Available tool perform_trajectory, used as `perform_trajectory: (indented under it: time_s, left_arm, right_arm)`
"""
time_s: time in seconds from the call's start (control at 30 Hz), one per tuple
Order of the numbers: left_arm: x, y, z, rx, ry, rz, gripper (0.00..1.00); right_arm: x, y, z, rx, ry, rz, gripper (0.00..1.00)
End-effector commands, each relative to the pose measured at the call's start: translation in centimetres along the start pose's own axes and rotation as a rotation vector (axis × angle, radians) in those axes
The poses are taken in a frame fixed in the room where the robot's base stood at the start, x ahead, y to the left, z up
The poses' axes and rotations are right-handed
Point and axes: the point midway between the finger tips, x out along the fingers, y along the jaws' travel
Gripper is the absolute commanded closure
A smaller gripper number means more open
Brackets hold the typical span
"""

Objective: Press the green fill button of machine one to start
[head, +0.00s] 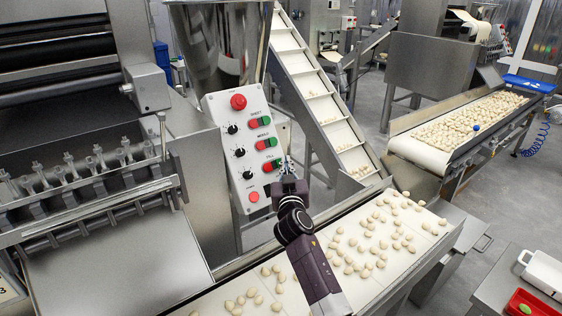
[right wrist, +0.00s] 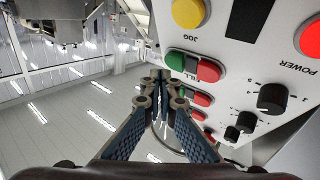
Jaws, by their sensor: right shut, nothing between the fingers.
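The tilted control panel (head: 222,120) carries several red-and-green button pairs, dark knobs and round red buttons. The lowest pair is labelled FILL; its green half (head: 277,163) is on the right. My right gripper (head: 287,168) is just right of this pair, its fingers pointing up toward the panel. In the right wrist view, the green half (right wrist: 175,60) is beside the fingertips of my right gripper (right wrist: 161,78), which are together and empty. I cannot tell whether they touch the button. No machine number shows on the panel. My left gripper is not in view.
A conveyor (head: 325,238) with scattered pasta pieces runs beneath my right arm. An inclined conveyor (head: 318,95) rises behind the panel. A steel machine (head: 90,150) with several nozzles stands left. A red tray (head: 532,303) and white container (head: 545,270) sit at lower right.

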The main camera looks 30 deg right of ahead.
Motion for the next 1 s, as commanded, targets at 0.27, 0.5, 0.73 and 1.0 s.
perform_trajectory:
  time_s: [0.27,0.5,0.73,1.0]
  left_arm:
    - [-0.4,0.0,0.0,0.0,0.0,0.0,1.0]
    - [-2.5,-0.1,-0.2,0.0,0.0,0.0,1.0]
    - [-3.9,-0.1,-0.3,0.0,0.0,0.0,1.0]
    - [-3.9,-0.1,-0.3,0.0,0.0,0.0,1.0]
  right_arm:
    - [-0.2,0.2,-0.3,0.0,0.0,0.0,1.0]
    - [-1.8,1.4,-1.7,0.001,0.0,0.001,1.0]
    - [-3.2,2.4,-2.6,0.001,0.0,0.0,1.0]
    - [-3.5,2.6,-2.5,0.001,0.001,0.001,1.0]
